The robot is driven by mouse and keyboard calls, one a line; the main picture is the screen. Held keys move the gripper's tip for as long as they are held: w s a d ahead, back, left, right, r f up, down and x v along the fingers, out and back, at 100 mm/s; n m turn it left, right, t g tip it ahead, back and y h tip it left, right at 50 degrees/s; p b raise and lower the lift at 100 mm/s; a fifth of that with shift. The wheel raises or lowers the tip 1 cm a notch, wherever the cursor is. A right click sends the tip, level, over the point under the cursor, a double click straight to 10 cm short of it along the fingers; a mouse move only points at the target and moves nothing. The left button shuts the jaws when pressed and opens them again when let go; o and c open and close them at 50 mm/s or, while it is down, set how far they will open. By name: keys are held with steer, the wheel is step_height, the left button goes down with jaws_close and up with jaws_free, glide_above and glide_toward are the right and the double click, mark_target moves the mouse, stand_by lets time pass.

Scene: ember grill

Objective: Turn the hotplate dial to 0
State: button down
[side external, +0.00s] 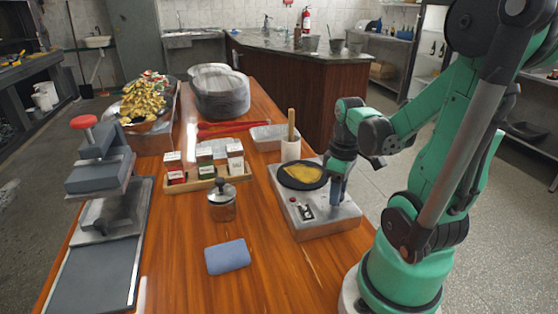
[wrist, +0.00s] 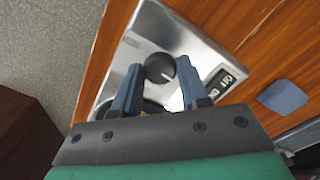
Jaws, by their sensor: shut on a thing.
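The silver hotplate (side external: 325,226) stands on the wooden table, with a round black plate carrying a flat yellow food piece (side external: 303,174) at its far end. In the wrist view, the dark round dial (wrist: 160,67) sits on the hotplate's metal top (wrist: 150,22), with a short white mark toward its lower right. My gripper (wrist: 160,77) is shut on the dial, one blue-grey finger on each side. In the side view my gripper (side external: 334,201) points down onto the hotplate and hides the dial. I cannot read any dial numbers.
A red button (side external: 293,199) and a small labelled panel (side external: 306,211) are on the hotplate. A blue block (side external: 228,256), a glass jar (side external: 222,204) and a spice rack (side external: 206,182) lie to the left. A press (side external: 100,180) stands further left. The table front is fairly clear.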

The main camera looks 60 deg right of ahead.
steer(key=shift+n, duration=0.3)
steer(key=shift+c, duration=2.3)
jaws_free()
steer(key=shift+r, duration=2.8)
steer(key=w+a+r+t, duration=0.1)
steer(key=w+a+t, duration=0.2)
steer(key=w+a, duration=0.3)
steer(key=w+a+r+t, duration=0.1)
steer(key=w+a+t, duration=0.3)
steer(key=a, duration=0.6)
steer(key=shift+w+r, duration=0.15)
steer(key=shift+w, duration=0.75)
